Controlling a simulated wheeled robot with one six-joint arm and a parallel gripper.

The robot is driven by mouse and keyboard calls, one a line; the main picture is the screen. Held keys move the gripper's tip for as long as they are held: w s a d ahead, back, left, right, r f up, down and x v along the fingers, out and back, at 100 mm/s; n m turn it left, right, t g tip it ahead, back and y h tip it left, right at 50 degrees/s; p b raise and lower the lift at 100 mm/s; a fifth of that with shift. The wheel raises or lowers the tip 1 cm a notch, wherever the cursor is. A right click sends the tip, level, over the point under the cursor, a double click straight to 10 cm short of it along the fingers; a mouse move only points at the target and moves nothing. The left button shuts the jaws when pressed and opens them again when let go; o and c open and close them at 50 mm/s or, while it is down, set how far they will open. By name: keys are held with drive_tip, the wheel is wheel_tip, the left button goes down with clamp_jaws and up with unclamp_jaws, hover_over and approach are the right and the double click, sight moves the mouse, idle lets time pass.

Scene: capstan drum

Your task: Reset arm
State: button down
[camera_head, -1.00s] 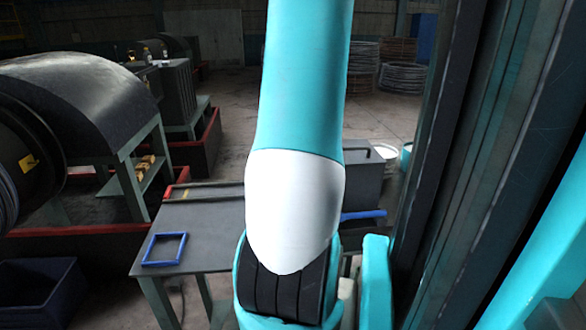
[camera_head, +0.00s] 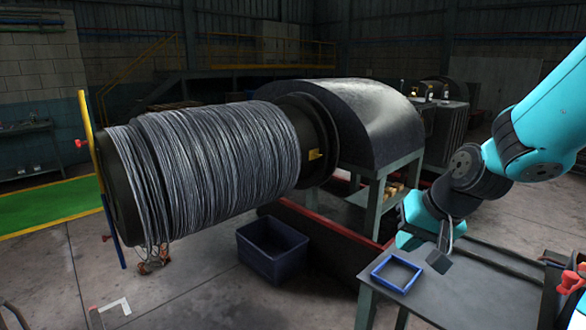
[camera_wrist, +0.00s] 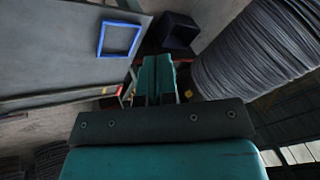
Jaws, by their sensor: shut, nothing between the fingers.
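My gripper (camera_wrist: 155,62) shows in the wrist view, its two teal fingers together with nothing between them. In the head view my teal arm comes in from the right, bends at dark joints and ends low over the left part of the grey work table (camera_head: 470,297). The fingertips are hard to make out there. The capstan drum (camera_head: 225,170), wound with grey wire, stands left of my arm, apart from it. The drum also shows at the upper right of the wrist view (camera_wrist: 262,45).
A blue square frame (camera_head: 397,274) lies on the table, close to my arm's end. A dark blue bin (camera_head: 272,250) stands on the floor below the drum. A black curved cover (camera_head: 350,115) on a stand is behind. Red clamps (camera_head: 572,284) are at the table's right.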

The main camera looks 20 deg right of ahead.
drive_tip(key=s+a+n+g+y+b, duration=0.1)
drive_tip(key=s+a+n+g+b, duration=0.1)
drive_tip(key=s+a+n, duration=0.4)
drive_tip(key=s+a+n+g+y+b, duration=0.1)
drive_tip(key=s+a+n+g, duration=0.2)
drive_tip(key=a, duration=1.4)
drive_tip(key=s+n, duration=0.3)
drive_tip(key=n, duration=0.1)
drive_tip(key=shift+s+f+g+y+b, duration=0.15)
drive_tip(key=shift+s+g+y+b, duration=0.1)
drive_tip(key=shift+g+y+b, duration=0.1)
